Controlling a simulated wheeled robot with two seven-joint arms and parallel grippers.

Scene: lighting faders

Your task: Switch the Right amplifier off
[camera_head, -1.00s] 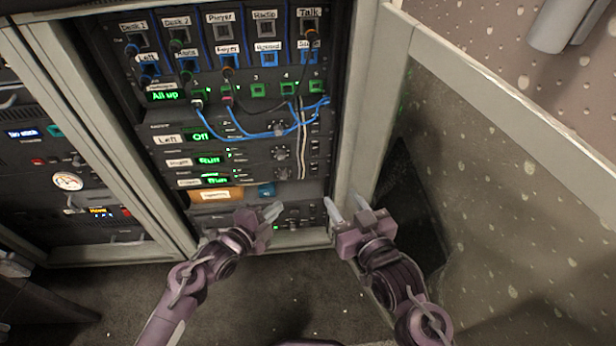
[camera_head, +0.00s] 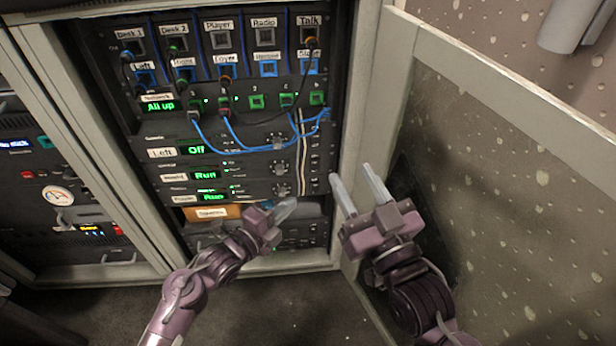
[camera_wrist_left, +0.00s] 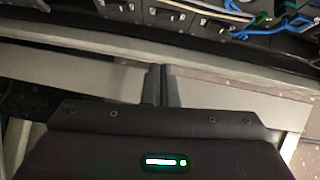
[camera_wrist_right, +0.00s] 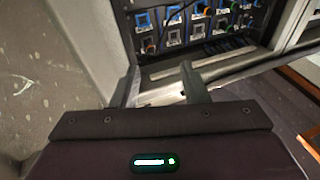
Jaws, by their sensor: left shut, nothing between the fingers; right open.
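The Right amplifier (camera_head: 236,172) is a dark rack unit with a white label, and its green display (camera_head: 206,175) reads "Run". A knob and a small dark switch (camera_head: 315,165) sit at its right end; the switch position is too small to tell. The Left amplifier (camera_head: 230,150) above it reads "Off". My left gripper (camera_head: 287,207) is shut and empty, in front of the lower rack; its closed fingers also show in the left wrist view (camera_wrist_left: 158,84). My right gripper (camera_head: 358,180) is open and empty, in front of the right rack post; its parted fingers show in the right wrist view (camera_wrist_right: 160,85).
Another amplifier (camera_head: 236,192) below also reads "Run". Blue patch cables (camera_head: 235,140) and pale cables (camera_head: 299,150) hang across the rack front, near the knobs. The grey rack post (camera_head: 360,120) lies between rack and door.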

